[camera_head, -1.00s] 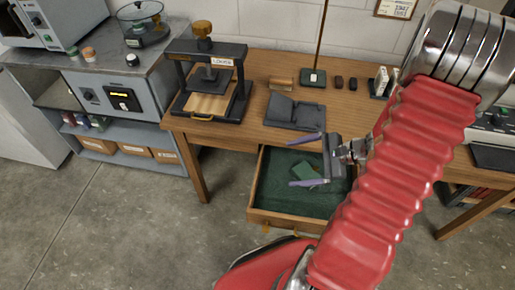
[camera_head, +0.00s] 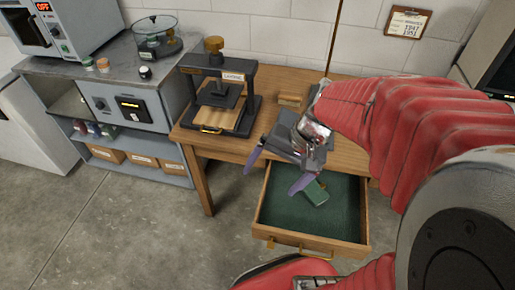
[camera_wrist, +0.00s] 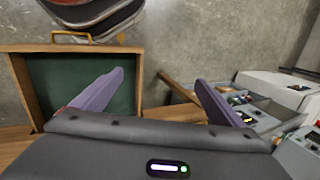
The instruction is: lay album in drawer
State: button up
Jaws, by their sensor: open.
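A small green flat object (camera_head: 317,195), probably the album, lies inside the open drawer (camera_head: 306,243) of the wooden table. The drawer has a dark green lining. My gripper (camera_head: 274,175) is open, with its two purple fingers spread and nothing between them. It is above the drawer's back left part, and one finger partly covers the green object in the head view. In the wrist view, the open fingers (camera_wrist: 160,80) show with the drawer (camera_wrist: 18,90) at the left; the green object is not visible there.
A black book press (camera_head: 220,95) stands on the table (camera_head: 275,85) at the left. A grey cabinet (camera_head: 135,110) with a microwave and scale stands further left. A framed card (camera_head: 407,22) hangs on the wall.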

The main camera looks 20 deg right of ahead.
jog(key=s+a+r+n+t+h, duration=0.1)
jog(key=s+a+r+n+h, duration=0.1)
jog(key=r, duration=0.3)
jog(key=s+a+r+n+t+h, duration=0.1)
jog(key=r+n+t+h, duration=0.1)
jog(key=r+n, duration=0.3)
jog(key=shift+s+a+r+t, duration=0.15)
jog(key=shift+s+a+t, duration=0.15)
jog(key=shift+s+a, duration=0.1)
jog(key=shift+c, duration=0.4)
